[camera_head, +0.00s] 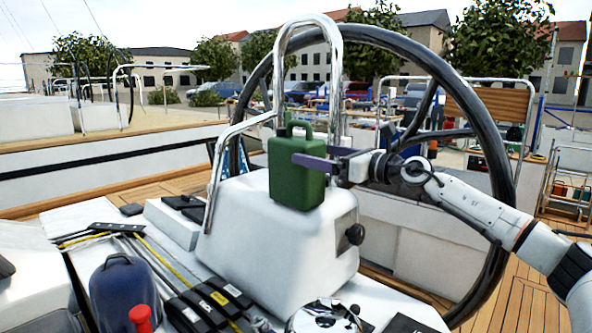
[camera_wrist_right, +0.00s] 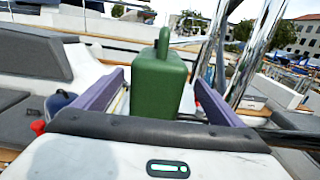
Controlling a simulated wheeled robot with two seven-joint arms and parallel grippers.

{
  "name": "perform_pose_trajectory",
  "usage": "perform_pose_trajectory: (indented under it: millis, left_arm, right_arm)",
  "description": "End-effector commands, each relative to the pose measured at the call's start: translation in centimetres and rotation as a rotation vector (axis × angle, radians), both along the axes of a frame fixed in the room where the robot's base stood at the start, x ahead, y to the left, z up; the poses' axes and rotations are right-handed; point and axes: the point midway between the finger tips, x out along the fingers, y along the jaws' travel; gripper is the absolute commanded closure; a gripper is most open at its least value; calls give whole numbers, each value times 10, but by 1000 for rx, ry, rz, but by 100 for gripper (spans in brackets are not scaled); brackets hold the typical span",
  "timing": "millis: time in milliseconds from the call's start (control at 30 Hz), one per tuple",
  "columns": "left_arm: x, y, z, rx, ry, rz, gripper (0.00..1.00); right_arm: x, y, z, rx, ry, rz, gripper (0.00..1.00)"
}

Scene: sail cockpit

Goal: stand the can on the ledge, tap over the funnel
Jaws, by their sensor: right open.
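The green can (camera_head: 297,178) stands upright on top of the white pedestal (camera_head: 270,237), its handle up. It also fills the middle of the right wrist view (camera_wrist_right: 158,85). My right gripper (camera_head: 308,160) reaches in from the right at the can's upper part. Its purple fingers are open, one on each side of the can, with a gap to each finger in the wrist view. I cannot make out the can's tap or a funnel for certain. My left gripper is not in view.
A chrome rail (camera_head: 281,80) rises close behind and beside the can. A large black steering wheel (camera_head: 497,150) stands behind my right arm. A navy blue object (camera_head: 124,292), a red object (camera_head: 141,318), black clutches (camera_head: 208,306) and a chrome fitting (camera_head: 322,318) crowd the front.

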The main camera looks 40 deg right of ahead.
Motion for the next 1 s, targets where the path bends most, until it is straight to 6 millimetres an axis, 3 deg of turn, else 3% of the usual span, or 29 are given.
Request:
perform_pose_trajectory:
  millis: [233, 667, 1000]
  left_arm:
    - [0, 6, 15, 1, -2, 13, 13]
    - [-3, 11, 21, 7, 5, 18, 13]
    - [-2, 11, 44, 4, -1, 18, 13]
  right_arm:
    - [14, -3, 5, 6, -6, -7, 9]
    - [31, 3, 5, 3, -3, -1, 9]
    - [69, 8, 11, 4, -5, -1, 9]
